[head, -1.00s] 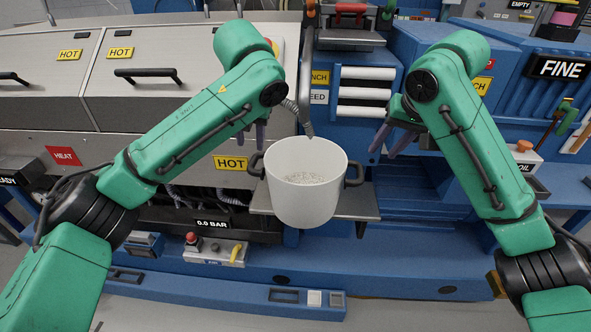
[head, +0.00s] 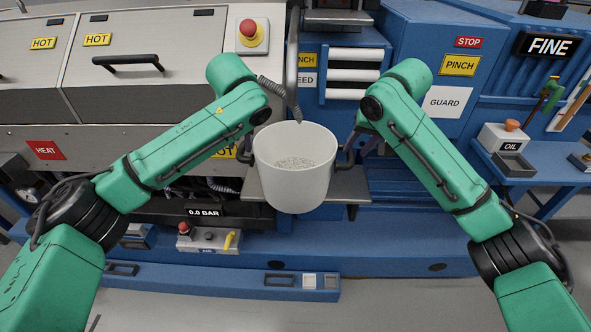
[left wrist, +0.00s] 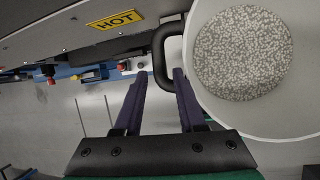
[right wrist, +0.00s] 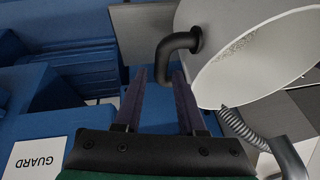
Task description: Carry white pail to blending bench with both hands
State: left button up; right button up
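The white pail (head: 297,185) stands on a grey shelf (head: 350,187) in front of the machine, with pale pellets inside and a black handle on each side. My left gripper (left wrist: 160,75) is open at the pail's left handle (left wrist: 158,50), its two purple fingers on either side of the handle's outer part; in the head view my arm mostly hides it. My right gripper (right wrist: 159,75) is open at the right handle (right wrist: 172,45), whose lower end lies between its fingertips. I cannot tell whether the fingers touch the handles. I cannot identify the blending bench.
A grey hose (head: 272,86) and pipe (head: 292,60) come down just behind the pail. Hot machine covers (head: 130,70) stand at left. The floor (head: 400,305) in front is clear.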

aim_at(241, 150)
pick_arm(q)
jog(key=x, duration=0.5)
jog(key=shift+w+f, duration=0.15)
jog(key=shift+w, duration=0.05)
pick_arm(e)
jog(key=x, duration=0.5)
jog(key=shift+w+f, duration=0.15)
jog(key=shift+w, duration=0.1)
jog(key=shift+s, duration=0.1)
pick_arm(q)
jog(key=shift+s, duration=0.1)
grip_shut()
pick_arm(e)
grip_shut()
jog(key=shift+r, duration=0.2)
